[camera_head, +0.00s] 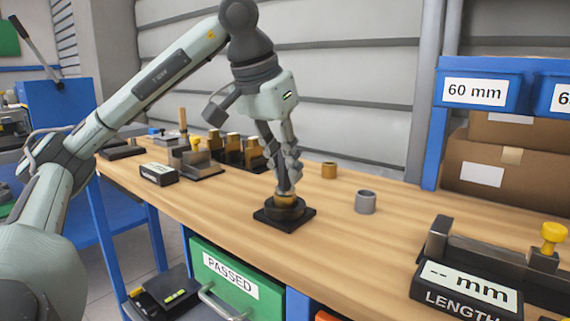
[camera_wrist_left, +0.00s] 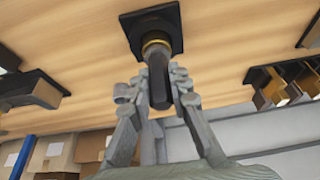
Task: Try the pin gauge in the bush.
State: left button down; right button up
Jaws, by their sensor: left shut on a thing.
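My left gripper (camera_head: 285,180) is shut on the dark pin gauge, which shows between the fingers in the left wrist view (camera_wrist_left: 159,85). The gripper points down over a black square holder (camera_head: 270,214) on the bench. A brass-coloured bush (camera_head: 287,202) sits in the top of the holder, and it also shows in the left wrist view (camera_wrist_left: 156,47). The pin gauge stands in line with the bush, its lower end at the bush's mouth. I cannot tell whether or how deep the pin is inside. My right gripper is not in view.
A loose brass ring (camera_head: 329,170) and a grey ring (camera_head: 365,202) stand right of the holder. A length gauge (camera_head: 466,287) is at the front right. A rack of several blocks (camera_head: 235,150) stands behind left. A green "PASSED" drawer (camera_head: 210,264) is below the bench edge.

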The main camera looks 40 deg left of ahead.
pick_arm(q)
jog(key=shift+f, duration=0.2)
dwell(0.7)
jog(key=c, duration=1.3)
grip_release()
jog(key=shift+c, duration=0.2)
jog(key=v, duration=1.2)
jog(key=shift+d, duration=0.1)
